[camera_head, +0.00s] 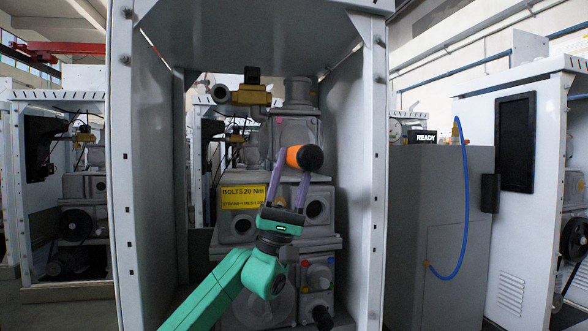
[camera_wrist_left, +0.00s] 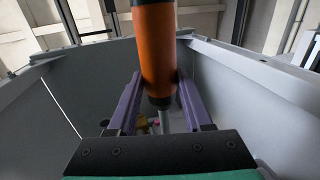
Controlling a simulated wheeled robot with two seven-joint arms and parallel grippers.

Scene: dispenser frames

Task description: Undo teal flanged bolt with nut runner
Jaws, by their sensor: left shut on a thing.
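My left gripper (camera_head: 291,165), with purple fingers on a green arm, is raised in front of the machine inside the open dispenser frame. It is shut on the nut runner (camera_head: 293,156), an orange cylinder with a black end (camera_head: 311,157) that faces the head camera. The nut runner also shows in the left wrist view (camera_wrist_left: 158,50), between the two fingers (camera_wrist_left: 159,95). Its working end is hidden in the head view. I cannot pick out the teal flanged bolt; a few small coloured spots show low on the machine, including a red one (camera_head: 305,263). My right gripper is not in view.
Grey side walls (camera_head: 363,150) of the frame stand close on both sides. A yellow sign reading "BOLTS 20 Nm" (camera_head: 243,196) is on the machine, left of the gripper. A grey cabinet (camera_head: 430,230) with a blue hose (camera_head: 464,200) and a "READY" display (camera_head: 424,136) stands to the right.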

